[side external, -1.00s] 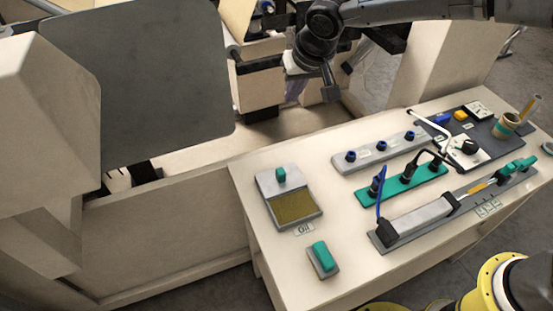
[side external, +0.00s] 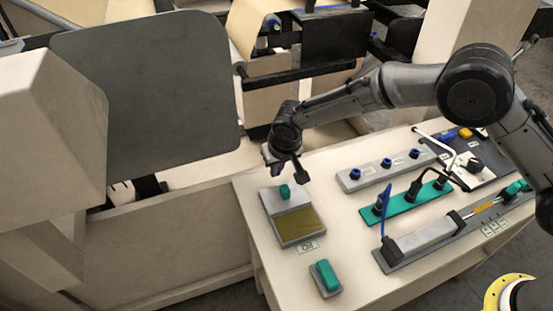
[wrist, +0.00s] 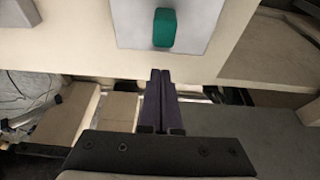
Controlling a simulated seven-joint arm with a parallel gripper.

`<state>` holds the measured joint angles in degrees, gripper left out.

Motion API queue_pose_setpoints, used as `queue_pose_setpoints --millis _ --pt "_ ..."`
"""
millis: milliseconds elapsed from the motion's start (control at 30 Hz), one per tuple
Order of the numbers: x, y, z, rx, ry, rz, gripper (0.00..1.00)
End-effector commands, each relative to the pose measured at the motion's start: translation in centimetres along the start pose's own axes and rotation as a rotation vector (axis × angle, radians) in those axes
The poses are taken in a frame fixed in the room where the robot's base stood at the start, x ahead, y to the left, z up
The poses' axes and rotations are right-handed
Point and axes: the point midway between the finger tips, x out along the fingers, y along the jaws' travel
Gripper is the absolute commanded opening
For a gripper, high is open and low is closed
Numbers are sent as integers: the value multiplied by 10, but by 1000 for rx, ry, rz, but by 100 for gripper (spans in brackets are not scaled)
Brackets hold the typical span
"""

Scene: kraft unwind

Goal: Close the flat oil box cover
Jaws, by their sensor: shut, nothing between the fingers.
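The flat oil box (side external: 303,243) sits at the left end of the bench with the brownish-yellow oil (side external: 300,227) exposed in its near part. Its grey cover (side external: 272,200) lies over the far part and carries a green knob (side external: 285,191). In the wrist view the cover (wrist: 195,30) and its knob (wrist: 164,27) show at the top. My gripper (side external: 276,168) is shut and empty, above the far side of the cover and apart from the knob. In the wrist view its fingertips (wrist: 158,75) are together, below the knob in the picture.
A small grey block with a green top (side external: 325,277) stands in front of the oil box. To the right are a grey strip with blue knobs (side external: 372,175), a green strip with dark plugs (side external: 405,205) and a long grey fixture (side external: 425,238). A dark panel (side external: 145,95) stands at left.

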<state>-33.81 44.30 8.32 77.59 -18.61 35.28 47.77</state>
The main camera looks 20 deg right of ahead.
Motion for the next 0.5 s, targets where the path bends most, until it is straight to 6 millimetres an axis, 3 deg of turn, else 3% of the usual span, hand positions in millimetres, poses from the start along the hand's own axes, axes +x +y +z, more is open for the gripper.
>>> queue_pose_setpoints --millis 200,500 --pt "-12 -1 23 -3 3 -3 0" --pt "-15 -1 30 -1 4 -4 0"
